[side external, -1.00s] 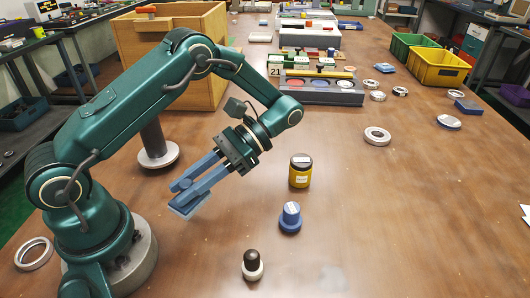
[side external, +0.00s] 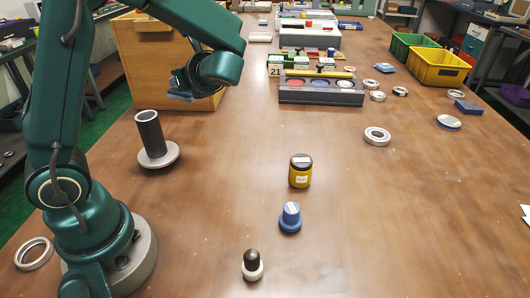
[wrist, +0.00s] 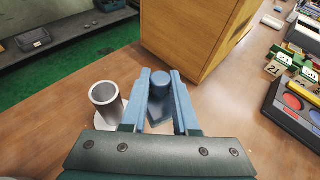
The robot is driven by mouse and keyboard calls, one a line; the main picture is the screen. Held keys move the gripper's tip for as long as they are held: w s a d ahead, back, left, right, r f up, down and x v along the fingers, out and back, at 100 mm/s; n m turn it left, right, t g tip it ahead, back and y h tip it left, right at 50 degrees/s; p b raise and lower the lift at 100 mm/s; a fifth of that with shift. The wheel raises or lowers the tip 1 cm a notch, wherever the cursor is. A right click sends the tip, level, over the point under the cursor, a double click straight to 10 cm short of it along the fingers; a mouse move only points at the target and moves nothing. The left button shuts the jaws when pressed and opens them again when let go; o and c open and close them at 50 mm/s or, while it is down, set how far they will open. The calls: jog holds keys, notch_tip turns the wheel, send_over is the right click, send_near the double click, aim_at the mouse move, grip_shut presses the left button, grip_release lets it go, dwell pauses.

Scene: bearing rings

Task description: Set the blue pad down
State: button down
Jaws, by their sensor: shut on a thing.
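My gripper (wrist: 160,76) is shut on the blue pad (wrist: 161,96), which shows between the two blue fingers in the wrist view. A rounded knob-like part of it shows near the fingertips, and a flatter, paler blue part lower down. In the side external view my gripper (side external: 181,93) is mostly hidden behind my own wrist. It is up in the air, in front of the wooden box. A bluish edge shows there, but I cannot tell whether it is finger or pad. I see no contact between the pad and the table.
A dark grey hollow post on a round base (side external: 153,145) stands near my arm, also left of the fingers in the wrist view (wrist: 107,100). The wooden box (side external: 170,60) rises behind. A yellow jar (side external: 300,172) and blue knobbed piece (side external: 290,217) stand mid-table.

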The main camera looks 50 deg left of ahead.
aim_at(188, 98)
jog(key=shift+w+f, duration=0.15)
jog(key=shift+f, duration=2.2)
jog(key=w+d+f, duration=0.3)
jog(key=w+d, duration=0.1)
jog(key=w+d+f, duration=0.4)
jog(key=shift+w, duration=0.1)
jog(key=shift+d+f, duration=0.1)
jog(key=shift+f, duration=1.95)
jog(key=c, duration=0.7)
grip_release()
